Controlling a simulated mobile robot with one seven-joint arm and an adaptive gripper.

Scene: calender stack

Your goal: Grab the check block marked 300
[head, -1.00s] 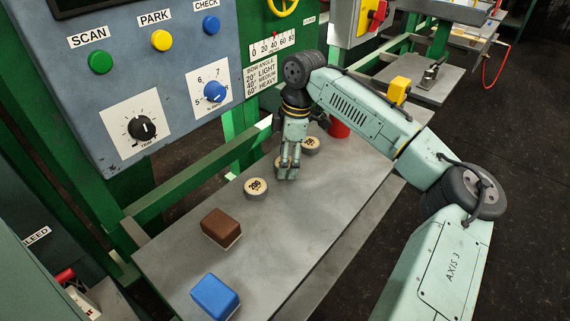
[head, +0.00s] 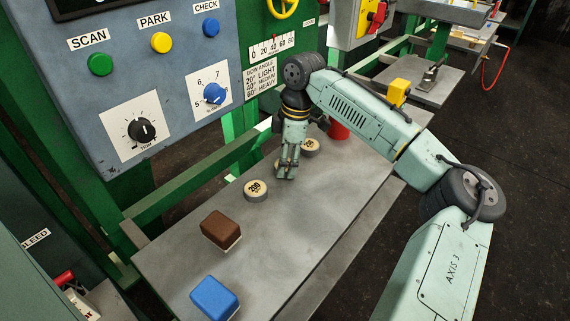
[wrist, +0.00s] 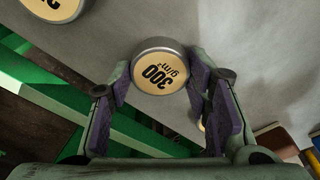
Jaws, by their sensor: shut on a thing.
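The check block marked 300 (wrist: 160,76) is a round disc with a grey metal rim and a cream face reading "300 g/m²", upside down in the wrist view. My gripper (wrist: 160,84) is shut on it, with a purple-padded finger against each side. In the head view my gripper (head: 286,172) is low over the grey bench, and its fingers hide most of the block there. I cannot tell whether the block is touching the bench.
Similar round blocks sit on the bench (head: 295,225), one in front (head: 256,190) and one behind (head: 310,147) my gripper. A brown block (head: 221,228) and a blue block (head: 215,297) lie nearer. A red object (head: 338,130) stands at the far end. A green rail runs along the left.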

